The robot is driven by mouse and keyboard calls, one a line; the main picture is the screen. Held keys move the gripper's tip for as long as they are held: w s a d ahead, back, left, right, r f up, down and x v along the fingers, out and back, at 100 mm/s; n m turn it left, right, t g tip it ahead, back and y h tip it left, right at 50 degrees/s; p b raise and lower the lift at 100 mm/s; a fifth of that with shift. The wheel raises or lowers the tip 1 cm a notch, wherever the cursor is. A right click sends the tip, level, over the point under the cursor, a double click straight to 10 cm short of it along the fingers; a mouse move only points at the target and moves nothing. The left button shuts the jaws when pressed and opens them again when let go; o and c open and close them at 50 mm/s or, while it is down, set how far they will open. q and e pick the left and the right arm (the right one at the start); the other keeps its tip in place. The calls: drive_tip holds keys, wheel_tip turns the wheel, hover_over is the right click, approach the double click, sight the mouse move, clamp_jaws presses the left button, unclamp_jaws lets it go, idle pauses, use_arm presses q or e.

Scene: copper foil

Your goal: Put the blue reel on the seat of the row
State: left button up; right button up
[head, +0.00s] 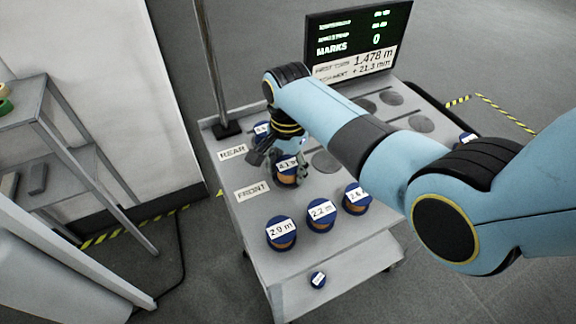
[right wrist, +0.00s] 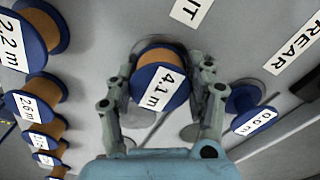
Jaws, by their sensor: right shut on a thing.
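A reel with blue flanges, copper winding and a "4.1 m" label (head: 287,166) is between the fingers of my right gripper (head: 282,160). In the right wrist view the fingers (right wrist: 160,95) close on both sides of this reel (right wrist: 160,84). It is at the left of the cart top, between the REAR and FRONT labels; I cannot tell whether it touches the surface. Round dark seats show on the cart, one bare seat (head: 326,162) just right of the held reel. A "0.0 m" reel (right wrist: 250,108) stands beside it on the REAR side. My left gripper is not in view.
A small reel (head: 318,280) lies on the lower shelf. A screen (head: 358,40) and a post (head: 211,65) stand at the back.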

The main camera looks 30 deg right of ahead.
sight(288, 165)
drive_tip(key=o, duration=1.2)
drive_tip(key=shift+f, duration=0.1)
drive_tip(key=shift+c, duration=0.2)
drive_tip(key=shift+r, duration=0.2)
wheel_tip(288, 165, up, 12)
drive_tip(key=shift+p, duration=0.3)
drive_tip(key=shift+f, duration=0.1)
